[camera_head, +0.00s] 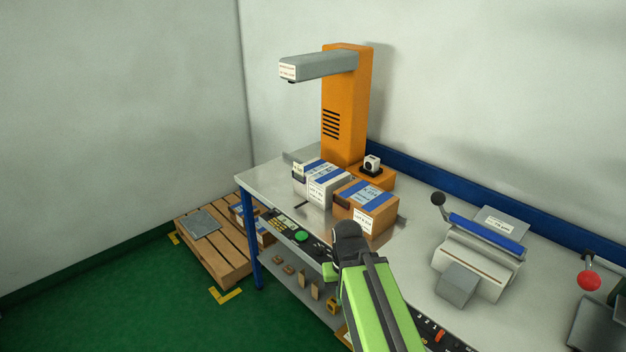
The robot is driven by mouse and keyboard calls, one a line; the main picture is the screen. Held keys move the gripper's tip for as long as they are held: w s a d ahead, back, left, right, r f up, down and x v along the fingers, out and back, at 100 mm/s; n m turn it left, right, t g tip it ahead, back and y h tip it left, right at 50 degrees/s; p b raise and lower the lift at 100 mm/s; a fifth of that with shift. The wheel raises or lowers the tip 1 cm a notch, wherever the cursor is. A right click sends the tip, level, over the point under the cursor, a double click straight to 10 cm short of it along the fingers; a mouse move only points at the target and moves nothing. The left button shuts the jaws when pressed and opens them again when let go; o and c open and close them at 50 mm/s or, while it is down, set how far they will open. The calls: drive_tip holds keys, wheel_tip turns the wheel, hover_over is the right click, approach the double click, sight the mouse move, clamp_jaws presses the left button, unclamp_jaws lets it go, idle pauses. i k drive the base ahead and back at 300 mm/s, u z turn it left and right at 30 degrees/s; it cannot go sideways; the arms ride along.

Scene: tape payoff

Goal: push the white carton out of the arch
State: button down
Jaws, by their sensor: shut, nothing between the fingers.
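The white carton (328,189) with blue tape stands on the grey bench top (420,240), beneath the arch. The arch is an orange column (345,110) with a grey arm (318,66) reaching left over the bench. A brown carton (375,222) with blue tape stands close to the white one on its right, nearer to me, and hides part of its side. My gripper (347,232) is dark, at the end of my green arm, and appears in front of the brown carton. It is shut and empty, apart from the white carton. Its fingertips are hard to make out.
A control panel with a green button (301,236) runs along the bench's front edge. A tape dispenser (480,257) and a red knob (589,281) stand to the right. A wooden pallet (212,250) lies on the floor at left.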

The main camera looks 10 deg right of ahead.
sight(322, 178)
drive_tip(key=k, duration=0.65)
drive_tip(key=u, duration=0.45)
drive_tip(key=i, duration=0.85)
drive_tip(key=u, duration=0.45)
drive_tip(key=i, duration=1.25)
drive_tip(key=z, duration=0.2)
